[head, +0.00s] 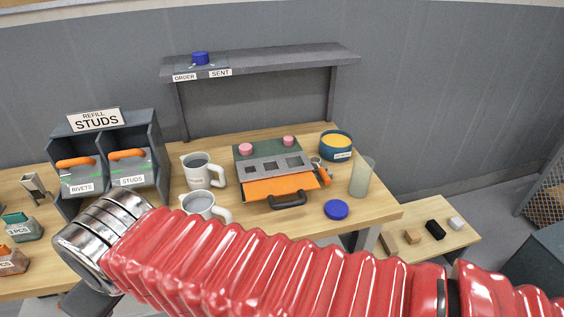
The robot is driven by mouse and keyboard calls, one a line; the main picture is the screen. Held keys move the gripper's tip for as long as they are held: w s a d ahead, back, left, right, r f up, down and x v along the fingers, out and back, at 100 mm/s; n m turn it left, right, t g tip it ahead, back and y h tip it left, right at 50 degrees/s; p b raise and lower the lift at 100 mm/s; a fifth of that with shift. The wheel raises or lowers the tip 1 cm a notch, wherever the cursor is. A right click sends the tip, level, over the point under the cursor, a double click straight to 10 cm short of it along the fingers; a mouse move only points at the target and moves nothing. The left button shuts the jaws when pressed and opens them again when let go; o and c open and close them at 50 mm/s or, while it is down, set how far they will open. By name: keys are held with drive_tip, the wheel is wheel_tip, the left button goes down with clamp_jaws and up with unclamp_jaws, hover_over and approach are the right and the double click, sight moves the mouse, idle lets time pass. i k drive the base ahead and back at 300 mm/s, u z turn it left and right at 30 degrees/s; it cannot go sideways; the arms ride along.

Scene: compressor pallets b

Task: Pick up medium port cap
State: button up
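No label marks a medium port cap, and I cannot tell which piece it is. Round cap-like pieces in the head view are a flat blue disc (336,210) on the table's front right, a larger pink knob (246,149) and a smaller pink knob (288,141) on the green and grey panel box (272,162), and a blue cap (200,58) on the shelf. My red ribbed arm crosses the foreground, ending in a metal cuff at the left. My gripper's fingers do not show.
Two mugs (197,170) (198,203) stand left of the box. An orange tray (280,187) with a dark handle juts from its front. A clear cylinder (362,177) and blue bowl (337,146) stand right. A bin rack (106,150) is left; small blocks (435,230) lie on a lower bench.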

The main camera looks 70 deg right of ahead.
sight(288, 140)
drive_tip(key=z, duration=1.6)
